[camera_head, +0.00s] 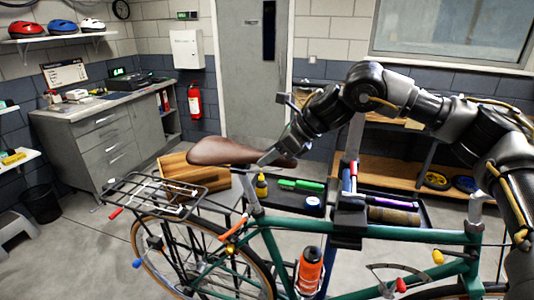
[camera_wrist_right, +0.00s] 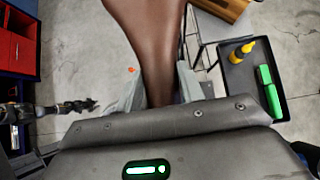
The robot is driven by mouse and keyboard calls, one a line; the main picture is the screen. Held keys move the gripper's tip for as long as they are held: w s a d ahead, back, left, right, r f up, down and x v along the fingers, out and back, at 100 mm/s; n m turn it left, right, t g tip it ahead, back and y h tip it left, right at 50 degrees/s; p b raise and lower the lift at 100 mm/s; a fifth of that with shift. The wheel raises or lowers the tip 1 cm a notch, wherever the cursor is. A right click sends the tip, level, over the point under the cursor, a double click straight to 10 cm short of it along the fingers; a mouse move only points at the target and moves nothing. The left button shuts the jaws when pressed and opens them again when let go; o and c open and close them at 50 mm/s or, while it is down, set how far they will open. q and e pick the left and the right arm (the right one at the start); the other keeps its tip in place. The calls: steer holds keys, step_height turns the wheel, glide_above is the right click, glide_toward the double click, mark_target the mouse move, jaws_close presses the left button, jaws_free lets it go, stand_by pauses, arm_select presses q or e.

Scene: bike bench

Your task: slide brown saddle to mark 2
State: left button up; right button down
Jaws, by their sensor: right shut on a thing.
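The brown saddle (camera_head: 222,151) sits on top of the green bicycle's seat post (camera_head: 249,192), its wide end towards the left. My right gripper (camera_head: 279,151) is at the narrow end of the saddle, reaching down from the right. In the right wrist view, the saddle (camera_wrist_right: 150,38) runs down between the two grey fingers of my right gripper (camera_wrist_right: 160,88), which is shut on its narrow end. No number mark can be made out; the saddle's underside and its clamp are mostly hidden.
The green bicycle frame (camera_head: 375,236) stands across the front, with a rear rack (camera_head: 160,193) at left. A tool tray (camera_head: 292,202) with a yellow bottle (camera_head: 261,186) and a green tool (camera_head: 301,186) lies close behind the saddle. A grey cabinet (camera_head: 112,145) stands back left.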

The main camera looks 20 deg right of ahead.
steer(key=c, duration=0.9)
jaws_free()
steer(key=shift+d, duration=0.1)
steer(key=shift+r, duration=0.15)
steer(key=shift+s+d+r+b, duration=0.15)
steer(key=shift+d+r+b, duration=0.1)
steer(key=shift+d+b, duration=0.05)
steer(key=shift+b+v, duration=1.2)
steer(key=shift+v, duration=3.7)
